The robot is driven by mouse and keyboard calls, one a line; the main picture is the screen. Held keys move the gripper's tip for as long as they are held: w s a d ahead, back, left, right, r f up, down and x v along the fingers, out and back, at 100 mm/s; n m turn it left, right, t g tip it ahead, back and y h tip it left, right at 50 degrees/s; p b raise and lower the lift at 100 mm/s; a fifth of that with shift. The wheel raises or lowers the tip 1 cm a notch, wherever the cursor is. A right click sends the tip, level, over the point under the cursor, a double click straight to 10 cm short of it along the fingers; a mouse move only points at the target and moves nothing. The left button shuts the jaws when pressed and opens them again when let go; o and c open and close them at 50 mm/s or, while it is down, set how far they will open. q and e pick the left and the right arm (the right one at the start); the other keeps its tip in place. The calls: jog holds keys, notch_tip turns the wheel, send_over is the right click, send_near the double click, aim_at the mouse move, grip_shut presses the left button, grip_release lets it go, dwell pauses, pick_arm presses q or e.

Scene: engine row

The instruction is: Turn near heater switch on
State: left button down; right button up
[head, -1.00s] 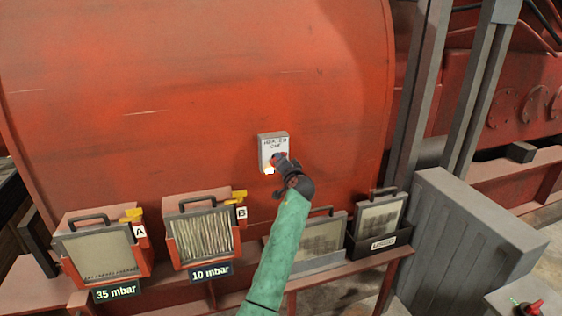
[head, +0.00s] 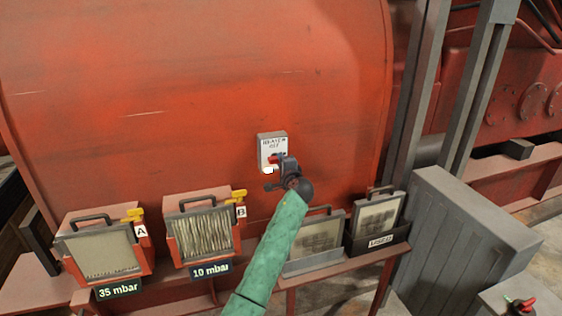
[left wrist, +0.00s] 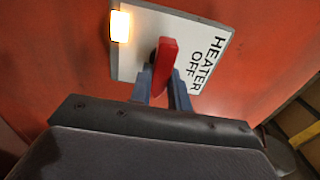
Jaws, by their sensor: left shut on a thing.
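The heater switch plate (head: 267,140) is a small white panel on the red engine casing, marked HEATER OFF. Its red lever (left wrist: 167,55) stands out from the plate in the left wrist view. A lamp (left wrist: 120,26) at the plate's corner glows bright; it also shows in the head view (head: 268,170). My left gripper (left wrist: 161,85) is at the plate with its fingers on either side of the red lever, shut on it. In the head view the gripper (head: 275,164) covers part of the plate's lower right. My right gripper is not in view.
Filter boxes marked 35 mbar (head: 100,250) and 10 mbar (head: 203,235) stand below on a red ledge, with more panels (head: 376,219) to their right. A grey ribbed box (head: 470,240) and grey posts (head: 425,90) are at right.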

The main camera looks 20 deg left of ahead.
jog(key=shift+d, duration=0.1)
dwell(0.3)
pick_arm(q)
jog(key=c, duration=1.3)
grip_release()
jog(key=b+v, duration=0.3)
jog(key=v, duration=0.4)
jog(key=shift+s+d, duration=0.25)
jog(key=shift+s, duration=0.05)
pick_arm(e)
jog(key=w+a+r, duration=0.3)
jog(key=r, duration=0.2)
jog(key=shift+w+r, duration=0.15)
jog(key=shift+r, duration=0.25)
pick_arm(q)
jog(key=shift+f, duration=0.15)
